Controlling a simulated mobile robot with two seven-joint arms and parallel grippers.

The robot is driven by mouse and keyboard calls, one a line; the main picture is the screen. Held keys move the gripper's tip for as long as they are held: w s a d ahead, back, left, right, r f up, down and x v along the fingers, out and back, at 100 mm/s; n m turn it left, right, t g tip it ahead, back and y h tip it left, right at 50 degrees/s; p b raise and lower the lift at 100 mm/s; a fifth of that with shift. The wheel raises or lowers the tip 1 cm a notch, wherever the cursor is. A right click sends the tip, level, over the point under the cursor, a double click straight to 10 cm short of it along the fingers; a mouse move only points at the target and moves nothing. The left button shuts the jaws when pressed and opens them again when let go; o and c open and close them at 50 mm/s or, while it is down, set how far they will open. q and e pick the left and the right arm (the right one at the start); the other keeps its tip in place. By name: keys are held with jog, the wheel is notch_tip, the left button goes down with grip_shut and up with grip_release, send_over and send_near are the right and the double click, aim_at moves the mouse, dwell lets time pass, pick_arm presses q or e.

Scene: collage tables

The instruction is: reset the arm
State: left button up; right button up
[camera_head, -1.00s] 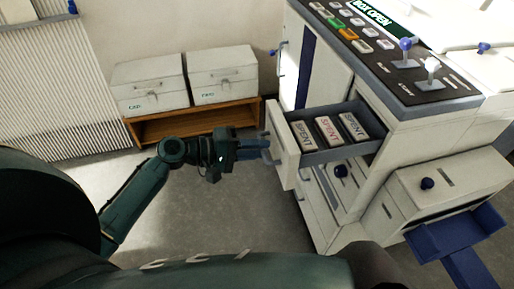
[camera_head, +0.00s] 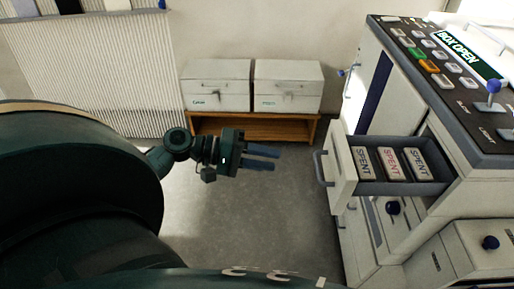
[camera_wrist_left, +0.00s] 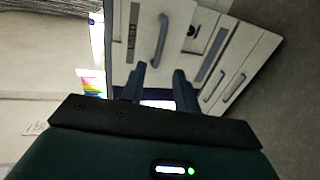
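My left gripper (camera_head: 277,160) reaches in from the left, its two blue fingers pointing right with a gap between them. It holds nothing. It is left of the pulled-out drawer (camera_head: 342,172) and clear of the drawer's handle (camera_head: 319,168). In the left wrist view my left gripper (camera_wrist_left: 160,82) shows its two fingers apart, with a drawer handle (camera_wrist_left: 160,40) beyond them. Three cartridges marked SPENT (camera_head: 391,163) lie side by side in the open drawer. My right gripper is not in view.
The white machine (camera_head: 440,130) with a button panel and a BOX OPEN display stands at right. Two white boxes (camera_head: 217,86) (camera_head: 288,86) rest on a low wooden shelf (camera_head: 255,127) by the wall. Grey floor (camera_head: 260,215) is free below the gripper.

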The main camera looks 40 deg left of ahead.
pick_arm(q)
jog(key=shift+v, duration=1)
